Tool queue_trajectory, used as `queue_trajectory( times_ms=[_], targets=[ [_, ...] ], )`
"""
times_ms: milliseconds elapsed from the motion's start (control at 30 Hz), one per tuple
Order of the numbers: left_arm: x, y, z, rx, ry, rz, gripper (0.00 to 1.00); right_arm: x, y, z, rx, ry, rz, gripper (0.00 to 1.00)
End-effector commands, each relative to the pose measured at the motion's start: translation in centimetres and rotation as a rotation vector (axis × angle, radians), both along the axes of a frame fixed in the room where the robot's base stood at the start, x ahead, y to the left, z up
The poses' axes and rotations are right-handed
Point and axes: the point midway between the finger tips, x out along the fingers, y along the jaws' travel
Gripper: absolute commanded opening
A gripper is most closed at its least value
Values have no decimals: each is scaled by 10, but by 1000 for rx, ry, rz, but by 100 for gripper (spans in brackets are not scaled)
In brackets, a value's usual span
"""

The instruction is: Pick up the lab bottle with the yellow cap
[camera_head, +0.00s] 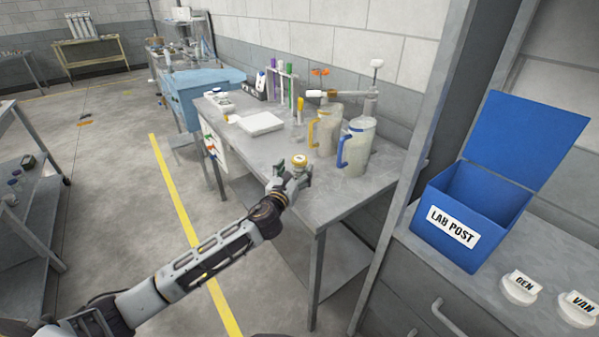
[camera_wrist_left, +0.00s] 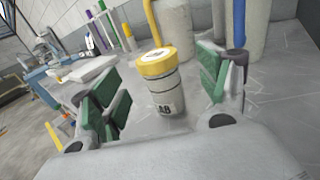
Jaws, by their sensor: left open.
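The lab bottle with the yellow cap (camera_head: 299,160) stands near the front edge of the grey workbench (camera_head: 345,195). In the left wrist view the bottle (camera_wrist_left: 162,85) is upright, with a pale body, a yellow cap and a label partly reading "AB". My left gripper (camera_head: 290,182) is at the bench's near edge, just in front of the bottle. In the left wrist view its green-padded fingers (camera_wrist_left: 160,98) are spread wide, with the bottle between or just beyond them and gaps on both sides. The bottle's lower part is hidden in the head view. My right gripper is not in view.
A jug with a yellow handle (camera_head: 325,130) and one with a blue handle (camera_head: 357,150) stand close behind the bottle. A white tray (camera_head: 261,123) and a rack of coloured tubes (camera_head: 283,80) are further back.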

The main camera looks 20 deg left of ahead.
Motion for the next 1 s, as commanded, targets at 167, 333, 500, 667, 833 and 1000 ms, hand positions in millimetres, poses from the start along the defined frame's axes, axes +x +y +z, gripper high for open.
queue_trajectory(
  times_ms=[167,333,500,667,833,1000],
  targets=[
    [0,0,0,0,0,0,76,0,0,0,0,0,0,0],
    [1,0,0,0,-1,0,76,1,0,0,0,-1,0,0],
    [10,1,1,-1,-1,2,76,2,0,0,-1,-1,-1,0],
    [24,1,1,-1,-2,1,76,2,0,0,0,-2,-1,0],
    [40,1,1,-1,-2,1,76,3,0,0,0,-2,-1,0],
    [50,1,0,0,0,1,76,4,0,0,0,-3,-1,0]
  ],
)
